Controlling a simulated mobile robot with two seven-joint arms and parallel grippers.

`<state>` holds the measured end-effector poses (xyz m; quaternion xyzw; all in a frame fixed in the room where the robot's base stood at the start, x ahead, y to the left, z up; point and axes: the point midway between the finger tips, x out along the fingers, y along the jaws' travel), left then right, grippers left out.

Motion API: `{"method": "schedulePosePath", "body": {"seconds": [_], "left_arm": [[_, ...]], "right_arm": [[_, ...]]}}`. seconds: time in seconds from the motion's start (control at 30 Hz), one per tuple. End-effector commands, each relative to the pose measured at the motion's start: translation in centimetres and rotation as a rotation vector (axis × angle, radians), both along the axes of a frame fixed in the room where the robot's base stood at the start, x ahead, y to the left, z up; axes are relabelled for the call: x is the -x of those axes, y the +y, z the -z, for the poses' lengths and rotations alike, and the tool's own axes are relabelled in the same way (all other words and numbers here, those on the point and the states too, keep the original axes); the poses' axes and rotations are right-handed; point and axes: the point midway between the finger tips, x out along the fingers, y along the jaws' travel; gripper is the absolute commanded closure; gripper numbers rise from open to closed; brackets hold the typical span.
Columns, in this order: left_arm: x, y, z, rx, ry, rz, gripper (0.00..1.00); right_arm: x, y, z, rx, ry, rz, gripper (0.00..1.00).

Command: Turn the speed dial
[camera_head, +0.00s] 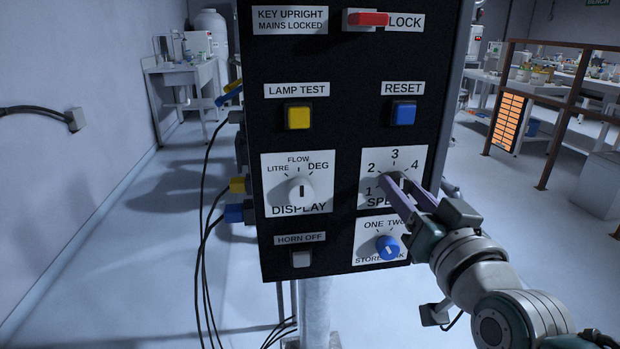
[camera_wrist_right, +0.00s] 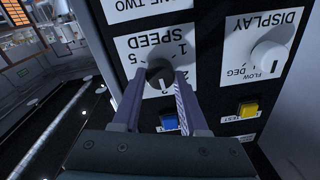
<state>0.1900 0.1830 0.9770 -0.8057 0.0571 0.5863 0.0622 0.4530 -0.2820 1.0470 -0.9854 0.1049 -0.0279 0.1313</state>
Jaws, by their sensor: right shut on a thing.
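In the right wrist view the speed dial (camera_wrist_right: 160,68) sits between my fingertips. My right gripper (camera_head: 388,181) reaches the panel from the right and is shut on the dial; its two fingers also show in the wrist view (camera_wrist_right: 161,75). In the head view the fingers hide most of the dial and part of the SPEED plate (camera_head: 370,160). The dial's exact setting is hard to read. My left gripper is not in view.
On the same black panel (camera_head: 340,140) are the white display dial (camera_head: 301,190) at left, the blue store dial (camera_head: 388,247) just below, a yellow button (camera_head: 299,116), a blue reset button (camera_head: 403,113) and a red key switch (camera_head: 368,19). Cables hang at the panel's left side.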

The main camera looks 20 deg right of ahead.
Motion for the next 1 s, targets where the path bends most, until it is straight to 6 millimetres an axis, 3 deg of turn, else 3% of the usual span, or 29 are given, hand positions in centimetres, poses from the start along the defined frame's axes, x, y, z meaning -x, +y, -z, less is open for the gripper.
{"method": "schedulePosePath", "body": {"seconds": [0.77, 0.8, 1.0], "left_arm": [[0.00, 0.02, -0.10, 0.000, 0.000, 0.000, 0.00], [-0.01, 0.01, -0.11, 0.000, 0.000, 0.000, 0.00], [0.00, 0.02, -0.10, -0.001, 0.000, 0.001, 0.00]], "right_arm": [[-0.01, -0.02, -0.06, -0.096, -0.025, 0.001, 1.00], [0.00, -0.03, -0.06, -0.096, -0.025, 0.001, 0.54], [0.00, -0.02, -0.04, -0.096, -0.024, 0.000, 0.31]]}}
